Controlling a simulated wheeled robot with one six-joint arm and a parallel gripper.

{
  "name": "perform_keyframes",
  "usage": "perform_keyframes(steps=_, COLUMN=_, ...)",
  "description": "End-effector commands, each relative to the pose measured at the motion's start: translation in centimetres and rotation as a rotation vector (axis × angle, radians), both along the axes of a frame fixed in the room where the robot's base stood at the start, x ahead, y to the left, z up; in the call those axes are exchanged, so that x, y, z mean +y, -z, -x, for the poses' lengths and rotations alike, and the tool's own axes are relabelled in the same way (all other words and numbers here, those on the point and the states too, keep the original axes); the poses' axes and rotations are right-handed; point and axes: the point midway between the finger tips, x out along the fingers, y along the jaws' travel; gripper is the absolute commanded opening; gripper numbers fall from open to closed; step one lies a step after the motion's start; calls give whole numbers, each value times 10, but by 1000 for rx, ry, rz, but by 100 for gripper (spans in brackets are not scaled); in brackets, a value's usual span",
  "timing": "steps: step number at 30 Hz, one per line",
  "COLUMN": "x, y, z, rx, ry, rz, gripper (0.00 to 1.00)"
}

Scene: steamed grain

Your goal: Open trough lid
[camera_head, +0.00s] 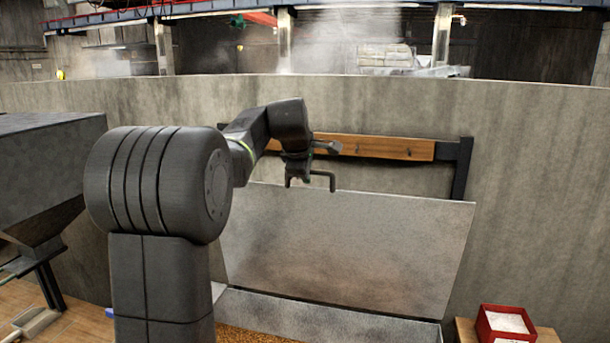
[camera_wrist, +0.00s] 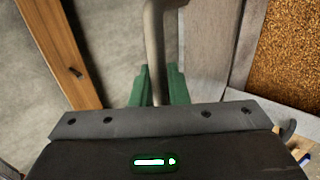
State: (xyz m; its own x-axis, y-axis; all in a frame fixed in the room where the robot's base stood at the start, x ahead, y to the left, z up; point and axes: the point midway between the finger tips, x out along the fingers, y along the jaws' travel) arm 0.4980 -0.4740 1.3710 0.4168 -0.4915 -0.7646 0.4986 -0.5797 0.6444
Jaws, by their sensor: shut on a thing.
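The trough lid (camera_head: 345,250) is a large grey metal panel, standing raised and leaning back toward the wall. A bent bar handle (camera_head: 332,180) rises at its top edge; in the wrist view the handle (camera_wrist: 155,45) runs down between my green fingers. My gripper (camera_head: 298,175) is shut on the handle; it also shows in the wrist view (camera_wrist: 157,88). The open trough (camera_head: 325,318) lies below the lid, with golden-brown grain (camera_wrist: 290,50) inside. Much of the trough is hidden behind my arm and below the head view's edge.
A wooden rail with pegs (camera_head: 375,148) on a dark frame (camera_head: 462,168) stands behind the lid, against the curved concrete wall (camera_head: 545,190). A grey metal hopper (camera_head: 45,170) is at left. A red box with white contents (camera_head: 506,338) sits at lower right.

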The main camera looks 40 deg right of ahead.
Motion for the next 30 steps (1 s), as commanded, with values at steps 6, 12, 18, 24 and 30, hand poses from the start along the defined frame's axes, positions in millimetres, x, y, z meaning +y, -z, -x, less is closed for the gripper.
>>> perform_keyframes(steps=6, x=-2, y=-4, z=-1, rx=-1, ry=-1, rz=3, gripper=0)
perform_keyframes(steps=12, x=-1, y=-4, z=-1, rx=-3, ry=-1, rz=3, gripper=0)
perform_keyframes(steps=18, x=-1, y=-3, z=-1, rx=-2, ry=-1, rz=1, gripper=32)
perform_keyframes(steps=24, x=-1, y=-2, z=-1, rx=-1, ry=-1, rz=0, gripper=32)
perform_keyframes(steps=30, x=8, y=-16, z=7, rx=-2, ry=-1, rz=1, gripper=32)
